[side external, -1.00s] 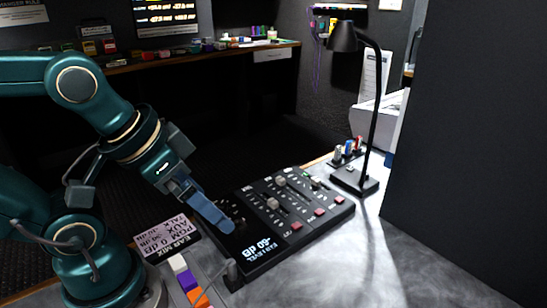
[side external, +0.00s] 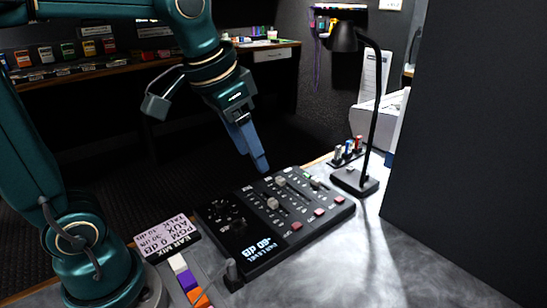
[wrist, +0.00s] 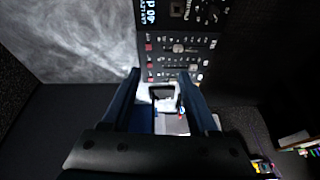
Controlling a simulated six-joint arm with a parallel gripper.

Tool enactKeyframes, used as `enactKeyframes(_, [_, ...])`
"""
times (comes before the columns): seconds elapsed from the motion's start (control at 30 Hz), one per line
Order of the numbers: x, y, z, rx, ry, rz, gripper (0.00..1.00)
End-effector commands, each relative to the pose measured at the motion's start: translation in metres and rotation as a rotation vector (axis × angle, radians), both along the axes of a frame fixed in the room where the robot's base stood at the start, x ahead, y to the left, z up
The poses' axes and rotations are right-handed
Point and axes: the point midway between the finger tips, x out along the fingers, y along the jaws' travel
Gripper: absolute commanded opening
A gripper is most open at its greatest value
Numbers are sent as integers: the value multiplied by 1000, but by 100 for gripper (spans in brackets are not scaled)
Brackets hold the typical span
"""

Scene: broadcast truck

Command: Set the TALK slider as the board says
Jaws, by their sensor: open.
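The black mixer panel (side external: 290,236) lies on the grey desk, with slider tracks, pale caps and red buttons. One slider cap (side external: 272,203) sits nearer the middle and another cap (side external: 280,181) sits farther back. The slider labels are too small to read, so I cannot tell which is TALK. The panel's display (side external: 263,248) reads EAR LEVEL -60 dB. The board (side external: 167,238) shows EAR MIX with PGM, AUX and TALK lines, upside down; the TALK value is unclear. My gripper (side external: 262,165) is open and empty above the panel's far edge; its parted fingers (wrist: 159,76) show in the wrist view.
A black desk lamp (side external: 355,180) stands right of the panel, near several small coloured-top items (side external: 348,150). A dark wall (side external: 465,150) closes the right side. The front right desk is clear.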

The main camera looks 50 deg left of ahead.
Motion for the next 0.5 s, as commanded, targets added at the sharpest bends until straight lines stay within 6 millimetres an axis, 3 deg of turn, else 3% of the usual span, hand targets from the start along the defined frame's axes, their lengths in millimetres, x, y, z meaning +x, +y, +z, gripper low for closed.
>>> enactKeyframes(0.1, [30, 10, -11, 2, 71, 6, 60])
enactKeyframes(0.3, [69, 29, -43, -5, 186, 23, 60])
enactKeyframes(0.5, [91, 45, -86, -23, 289, 52, 60])
